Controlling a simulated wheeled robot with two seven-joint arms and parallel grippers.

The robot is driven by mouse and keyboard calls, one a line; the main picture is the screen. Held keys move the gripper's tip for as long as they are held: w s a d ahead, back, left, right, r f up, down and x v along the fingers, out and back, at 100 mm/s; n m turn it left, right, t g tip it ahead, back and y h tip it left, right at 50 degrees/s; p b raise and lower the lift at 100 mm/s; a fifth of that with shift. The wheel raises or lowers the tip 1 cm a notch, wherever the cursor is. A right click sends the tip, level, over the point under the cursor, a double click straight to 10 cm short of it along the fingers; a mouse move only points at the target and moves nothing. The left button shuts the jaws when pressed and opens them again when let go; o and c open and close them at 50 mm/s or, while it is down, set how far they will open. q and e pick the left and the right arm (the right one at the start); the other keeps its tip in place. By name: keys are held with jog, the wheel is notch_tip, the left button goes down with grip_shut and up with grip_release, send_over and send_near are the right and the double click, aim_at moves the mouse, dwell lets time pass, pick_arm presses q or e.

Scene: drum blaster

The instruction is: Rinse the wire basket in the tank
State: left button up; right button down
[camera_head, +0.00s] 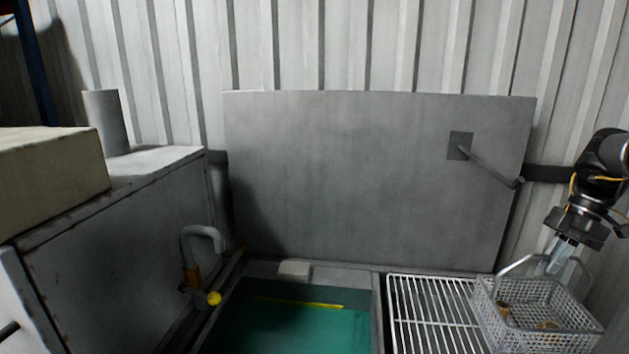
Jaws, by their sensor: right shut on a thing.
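The wire basket (540,318) is at the lower right, over the right part of the wire drain rack, with a few brownish items inside. I cannot tell whether it rests on the rack or hangs just above it. My right gripper (560,258) comes down from the right and is shut on the basket's handle at the basket's back side. The tank (290,328) lies at the bottom middle, left of the rack, and holds green liquid with a yellow line at its back wall. My left gripper is not in view.
The drain rack (428,312) adjoins the tank's right edge. A grey back panel (360,180) stands behind, with a rod (490,167) sticking out at its right. A bent pipe with a yellow knob (214,298) is left of the tank, beside a grey cabinet (120,260).

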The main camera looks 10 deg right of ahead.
jog(key=s+a+p, duration=0.1)
jog(key=a+p, duration=0.1)
jog(key=a, duration=1.1)
jog(key=shift+s+a+r, duration=0.15)
jog(key=shift+s+a, duration=0.15)
jog(key=shift+s, duration=0.1)
